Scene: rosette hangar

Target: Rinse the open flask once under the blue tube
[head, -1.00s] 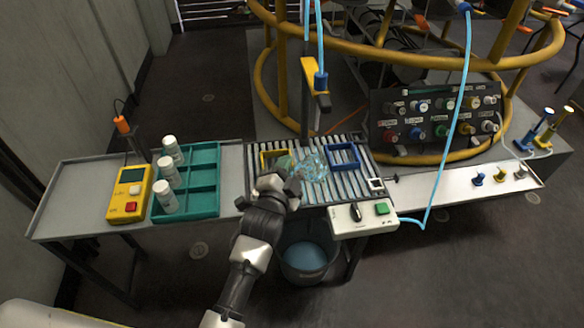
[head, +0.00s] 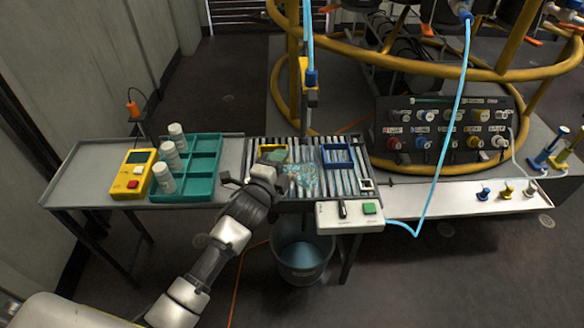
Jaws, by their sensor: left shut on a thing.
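My left gripper (head: 268,175) is over the front left of the slatted rack (head: 347,182), fingers partly hidden by its own wrist. It is shut on the open flask (head: 302,179), which shows as a clear, bluish, glassy shape just right of the fingers. Its outline blends with the slats, so its tilt and any water in it are hard to tell. The blue tube (head: 308,35) hangs from above to a blue nozzle (head: 312,78) on a yellow holder, behind and above the flask. The flask is in front of the nozzle, not clearly under it. My right gripper is not in view.
A yellow frame (head: 262,149) and a blue frame (head: 338,165) sit on the rack. A white box (head: 330,217) with a switch and green button is at the front. A bucket (head: 302,268) stands below. A teal tray (head: 203,187) with white bottles is left.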

